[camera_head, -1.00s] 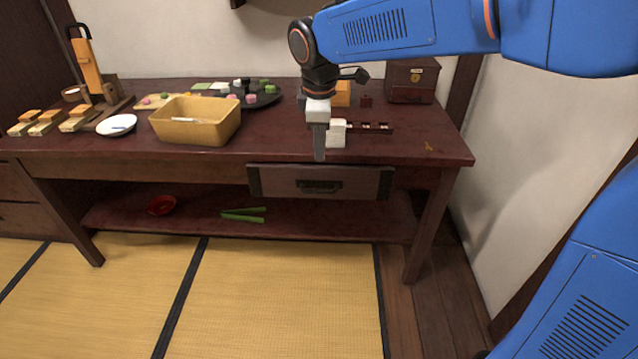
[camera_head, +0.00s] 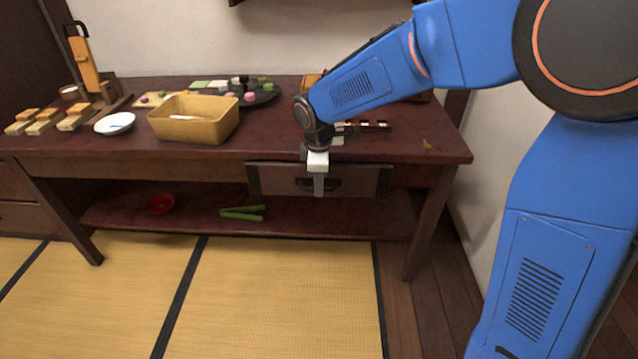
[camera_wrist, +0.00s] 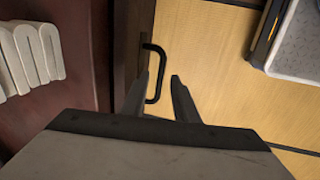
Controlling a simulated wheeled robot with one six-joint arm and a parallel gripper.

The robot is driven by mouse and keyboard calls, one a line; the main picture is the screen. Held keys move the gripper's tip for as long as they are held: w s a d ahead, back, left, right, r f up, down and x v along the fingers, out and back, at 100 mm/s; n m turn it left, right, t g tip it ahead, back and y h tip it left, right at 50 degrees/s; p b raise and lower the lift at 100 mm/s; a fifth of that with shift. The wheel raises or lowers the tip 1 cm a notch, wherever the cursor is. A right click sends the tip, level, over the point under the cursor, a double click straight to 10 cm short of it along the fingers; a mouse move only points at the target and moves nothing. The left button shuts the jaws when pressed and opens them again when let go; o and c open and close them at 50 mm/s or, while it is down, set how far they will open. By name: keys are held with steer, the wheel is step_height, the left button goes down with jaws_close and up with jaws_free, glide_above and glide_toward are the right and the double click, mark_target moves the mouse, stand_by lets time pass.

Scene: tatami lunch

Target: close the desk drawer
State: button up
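The desk drawer (camera_head: 350,182) is under the right half of the dark red desk (camera_head: 255,150). Its front seems to stand slightly proud of the desk edge, but how far is hard to tell. A black bar handle (camera_wrist: 157,75) is on the drawer front (camera_wrist: 128,45). My gripper (camera_head: 319,192) points down in front of the drawer and covers part of the handle in the head view. In the wrist view my gripper (camera_wrist: 160,82) has its two fingers apart, with the handle showing between them. Whether a finger touches the handle is unclear.
A white ridged piece (camera_wrist: 30,55) stands on the desktop near the drawer. A yellow basket (camera_head: 195,128), a white plate (camera_head: 115,123) and a black tray (camera_head: 262,98) are further left. The tatami floor (camera_head: 275,300) is clear.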

steer(key=shift+f, duration=0.3)
jaws_close()
stand_by(1.3)
